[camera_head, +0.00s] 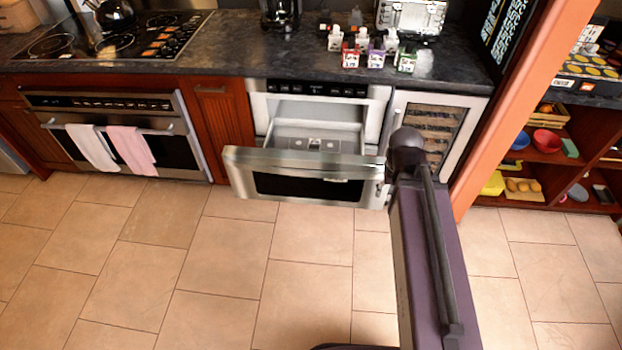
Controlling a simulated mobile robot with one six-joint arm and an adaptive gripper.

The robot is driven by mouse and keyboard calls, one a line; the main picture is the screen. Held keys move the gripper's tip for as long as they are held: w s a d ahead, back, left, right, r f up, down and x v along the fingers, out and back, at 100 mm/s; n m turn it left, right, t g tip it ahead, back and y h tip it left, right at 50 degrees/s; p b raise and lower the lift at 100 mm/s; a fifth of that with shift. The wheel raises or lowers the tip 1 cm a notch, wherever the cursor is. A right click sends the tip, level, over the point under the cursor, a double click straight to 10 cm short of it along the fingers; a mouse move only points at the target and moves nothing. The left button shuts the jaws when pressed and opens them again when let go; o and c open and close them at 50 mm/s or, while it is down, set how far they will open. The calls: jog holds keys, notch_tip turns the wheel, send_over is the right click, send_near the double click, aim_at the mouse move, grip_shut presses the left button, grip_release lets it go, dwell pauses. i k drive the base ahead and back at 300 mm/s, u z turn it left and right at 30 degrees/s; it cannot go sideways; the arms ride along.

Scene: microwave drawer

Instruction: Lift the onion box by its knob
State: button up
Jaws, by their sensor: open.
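I cannot make out a box with a knob that is clearly the onion box. Several small cartons stand on the dark counter, among them a red and white carton (351,59), a purple one (376,60) and a green one (407,62). They are too small to read, and no knob shows on them. My arm (432,255) rises from the bottom edge at right of centre, in front of the drawer's right end. My gripper cannot be made out.
The steel microwave drawer (250,160) is pulled open, with small grey shapes inside (315,143). A wine cooler (430,130) is to its right, an oven (115,125) to its left. Shelves with bowls and a yellow container (493,184) stand far right. The tiled floor is clear.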

aim_at(336, 36)
jog(key=k, duration=0.65)
jog(key=u, duration=0.65)
jog(key=i, duration=2)
jog(key=z, duration=0.55)
